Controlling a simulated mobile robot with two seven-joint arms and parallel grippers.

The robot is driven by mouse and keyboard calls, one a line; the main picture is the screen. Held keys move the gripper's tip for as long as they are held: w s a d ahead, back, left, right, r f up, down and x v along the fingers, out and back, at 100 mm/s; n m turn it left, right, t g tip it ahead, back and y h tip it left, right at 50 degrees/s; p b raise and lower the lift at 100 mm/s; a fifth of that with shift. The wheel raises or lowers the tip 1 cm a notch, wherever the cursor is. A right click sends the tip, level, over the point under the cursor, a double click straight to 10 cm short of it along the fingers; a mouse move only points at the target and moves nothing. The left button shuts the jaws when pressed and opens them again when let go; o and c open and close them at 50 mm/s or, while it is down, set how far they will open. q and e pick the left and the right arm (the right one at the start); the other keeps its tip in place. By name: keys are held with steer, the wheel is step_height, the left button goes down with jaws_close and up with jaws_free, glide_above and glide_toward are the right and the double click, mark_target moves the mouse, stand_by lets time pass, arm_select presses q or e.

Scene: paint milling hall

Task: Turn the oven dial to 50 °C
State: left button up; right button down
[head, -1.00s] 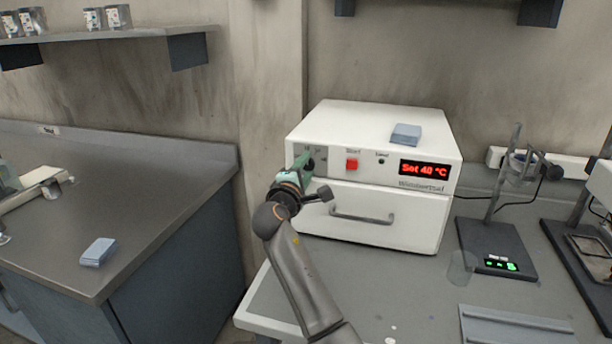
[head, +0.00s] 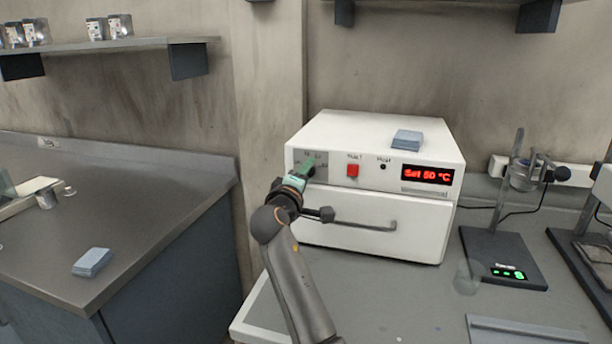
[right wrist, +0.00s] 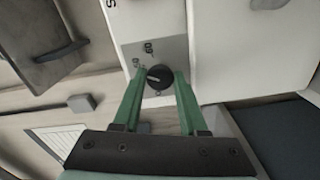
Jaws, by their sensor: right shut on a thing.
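The white oven (head: 330,128) stands on the bench, and its red display (head: 428,175) reads "Set 50 °C". The black oven dial (right wrist: 158,78) sits on a grey scale plate in the right wrist view, with its pointer line lying at a slant. My right gripper (right wrist: 160,74) has its green fingers on both sides of the dial and is shut on it. In the head view my right gripper (head: 308,168) is at the left of the oven front and hides the dial. My left gripper is not in view.
A red button (head: 352,171) is right of the dial, and the drawer handle (head: 362,226) runs just below, close to my wrist. A blue-grey stack (head: 407,139) lies on the oven top.

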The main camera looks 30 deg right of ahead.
steer(key=shift+c, duration=2.3)
jaws_free()
